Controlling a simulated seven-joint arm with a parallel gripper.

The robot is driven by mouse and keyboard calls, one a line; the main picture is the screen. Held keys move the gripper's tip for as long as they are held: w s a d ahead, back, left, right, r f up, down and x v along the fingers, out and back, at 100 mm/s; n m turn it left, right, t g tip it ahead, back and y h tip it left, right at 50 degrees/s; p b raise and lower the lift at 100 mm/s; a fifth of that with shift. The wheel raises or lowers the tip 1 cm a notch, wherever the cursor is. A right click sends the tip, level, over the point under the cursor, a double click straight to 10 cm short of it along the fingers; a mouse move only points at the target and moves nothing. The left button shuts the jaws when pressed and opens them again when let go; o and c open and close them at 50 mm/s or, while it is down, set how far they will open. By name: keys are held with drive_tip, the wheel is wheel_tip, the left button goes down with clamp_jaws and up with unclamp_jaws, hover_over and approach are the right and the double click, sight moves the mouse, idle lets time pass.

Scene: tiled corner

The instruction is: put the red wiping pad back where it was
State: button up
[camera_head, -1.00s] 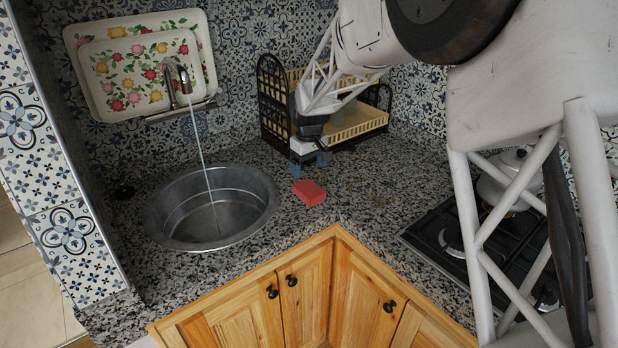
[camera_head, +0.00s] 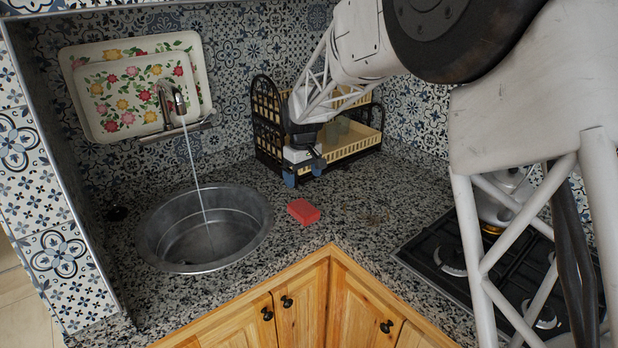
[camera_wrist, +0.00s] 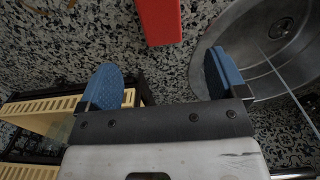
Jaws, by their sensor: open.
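The red wiping pad (camera_head: 303,212) lies flat on the speckled granite counter, just right of the sink. It also shows at the top of the wrist view (camera_wrist: 159,20), ahead of the fingertips and between their lines. My gripper (camera_head: 304,177) is open and empty, with blue finger pads apart. It hangs above the counter behind the pad, in front of the dish rack. In the wrist view both fingers (camera_wrist: 162,85) show with bare counter between them, not touching the pad.
The round metal sink (camera_head: 160,254) with running water is at the left. A black and cream dish rack (camera_head: 350,146) stands close behind my gripper. A gas hob (camera_head: 425,262) is at the right. A brownish smear (camera_head: 371,214) marks the counter right of the pad.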

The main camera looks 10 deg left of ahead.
drive_tip(key=s+d+r+m+t, duration=0.1)
drive_tip(key=s+d+r+m, duration=0.1)
drive_tip(key=s+d+r, duration=0.6)
drive_tip(key=s+d+r+m, duration=0.3)
drive_tip(key=s+d, duration=0.8)
drive_tip(key=s, duration=0.1)
drive_tip(key=s+d+m, duration=0.1)
drive_tip(key=s+d, duration=0.2)
drive_tip(key=s, duration=0.5)
drive_tip(key=s+d+f+m+t, duration=0.1)
drive_tip(key=s+d, duration=0.3)
drive_tip(key=s, duration=0.4)
drive_tip(key=s+d+f+m, duration=0.1)
drive_tip(key=s+d+m, duration=0.1)
drive_tip(key=s, duration=0.6)
drive_tip(key=shift+s+d+f+t, duration=0.3)
drive_tip(key=shift+s+d, duration=0.1)
drive_tip(key=shift+d, duration=0.4)
